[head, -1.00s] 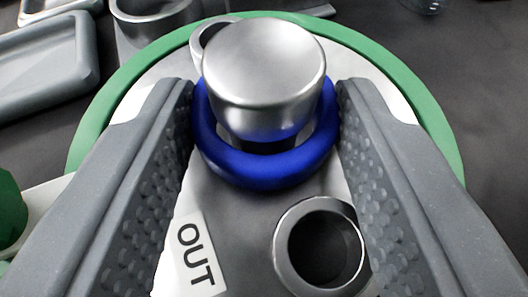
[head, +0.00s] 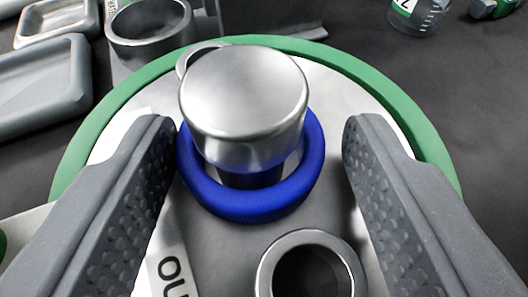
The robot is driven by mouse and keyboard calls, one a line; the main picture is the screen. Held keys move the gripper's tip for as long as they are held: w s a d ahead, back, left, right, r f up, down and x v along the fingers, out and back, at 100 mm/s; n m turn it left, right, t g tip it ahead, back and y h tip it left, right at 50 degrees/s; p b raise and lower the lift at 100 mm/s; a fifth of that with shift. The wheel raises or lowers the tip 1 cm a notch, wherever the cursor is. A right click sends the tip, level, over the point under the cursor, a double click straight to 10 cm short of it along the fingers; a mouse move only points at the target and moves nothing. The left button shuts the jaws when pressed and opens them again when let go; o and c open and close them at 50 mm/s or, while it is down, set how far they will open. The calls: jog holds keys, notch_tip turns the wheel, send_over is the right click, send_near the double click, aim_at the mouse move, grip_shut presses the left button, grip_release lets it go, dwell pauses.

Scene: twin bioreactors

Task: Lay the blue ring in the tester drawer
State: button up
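The blue ring (head: 252,203) lies around the stem under a silver metal knob (head: 243,95), on a round plate with a green rim. My gripper (head: 262,140) is open, with one finger on each side of the ring. The left finger is close to the ring, and I cannot tell if it touches. A clear gap shows between the ring and the right finger. The ring's far side is hidden behind the knob. I cannot make out the tester drawer in this view.
The green rim (head: 407,100) circles the plate. A metal collar with a dark hole (head: 312,262) stands near the front. Grey trays (head: 38,88) and a metal cup (head: 150,38) are at the upper left. A labelled clear vessel (head: 418,16) stands at the upper right.

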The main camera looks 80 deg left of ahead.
jog(key=shift+s+f+b, duration=0.25)
jog(key=shift+f+b, duration=0.35)
jog(key=shift+b, duration=0.2)
jog(key=r+v, duration=0.2)
jog(key=v, duration=1.2)
jog(key=shift+a+p, duration=0.3)
jog(key=shift+s, duration=0.1)
